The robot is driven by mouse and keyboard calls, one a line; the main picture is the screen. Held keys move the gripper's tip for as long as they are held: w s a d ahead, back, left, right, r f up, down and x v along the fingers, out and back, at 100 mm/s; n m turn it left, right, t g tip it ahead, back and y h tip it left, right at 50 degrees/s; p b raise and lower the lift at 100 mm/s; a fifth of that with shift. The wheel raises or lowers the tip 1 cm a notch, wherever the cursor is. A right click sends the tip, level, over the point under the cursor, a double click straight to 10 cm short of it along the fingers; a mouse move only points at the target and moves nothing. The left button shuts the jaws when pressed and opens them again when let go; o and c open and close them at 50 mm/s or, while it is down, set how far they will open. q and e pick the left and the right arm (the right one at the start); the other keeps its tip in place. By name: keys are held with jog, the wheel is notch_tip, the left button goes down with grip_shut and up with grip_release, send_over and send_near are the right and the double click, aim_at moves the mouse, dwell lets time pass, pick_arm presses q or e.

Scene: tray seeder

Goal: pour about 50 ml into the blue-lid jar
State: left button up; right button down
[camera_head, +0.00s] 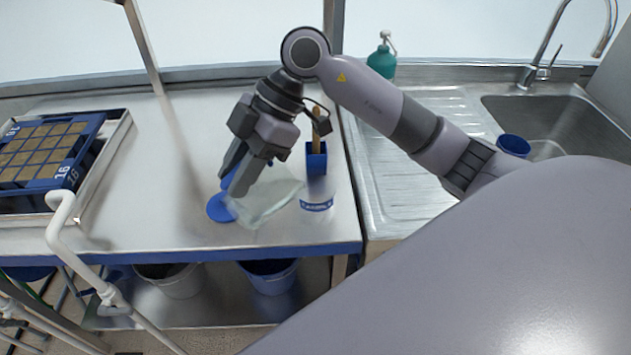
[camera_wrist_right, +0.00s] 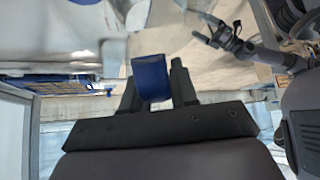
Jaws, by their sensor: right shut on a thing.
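My right gripper (camera_head: 240,182) reaches down over the steel table. It is shut on a blue piece (camera_wrist_right: 150,78), which shows between its fingers in the wrist view and looks like the handle of a clear vessel. The clear vessel (camera_head: 268,200) is beside the fingers in the head view and looks tilted; its contents cannot be made out. A round blue lid (camera_head: 219,208) is below and left of the fingers, partly hidden; I cannot tell whether it is on a jar. A blue and white label (camera_head: 316,205) is right of the vessel. My left gripper (camera_wrist_right: 207,29) shows small in the wrist view, fingers apart and empty.
A blue holder (camera_head: 316,160) with a wooden-handled tool stands behind the label. A seed tray (camera_head: 68,172) is at the left. A green bottle (camera_head: 382,62) and a blue cup (camera_head: 514,146) are by the sink. The table between tray and gripper is clear.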

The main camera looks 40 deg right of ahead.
jog(key=shift+d, duration=0.3)
jog(key=shift+d+r+y, duration=0.4)
jog(key=shift+y, duration=0.1)
dwell(1.8)
jog(key=a+h, duration=0.2)
jog(key=shift+w+f+h, duration=0.1)
jog(key=shift+f+h, duration=0.2)
jog(key=shift+a+f+h, duration=0.3)
jog(key=shift+f+h, duration=0.4)
jog(key=shift+f, duration=0.2)
jog(key=shift+a+f+h, duration=0.35)
jog(key=shift+f+h, duration=0.25)
jog(key=shift+f, duration=0.05)
jog(key=shift+a, duration=0.1)
dwell(0.6)
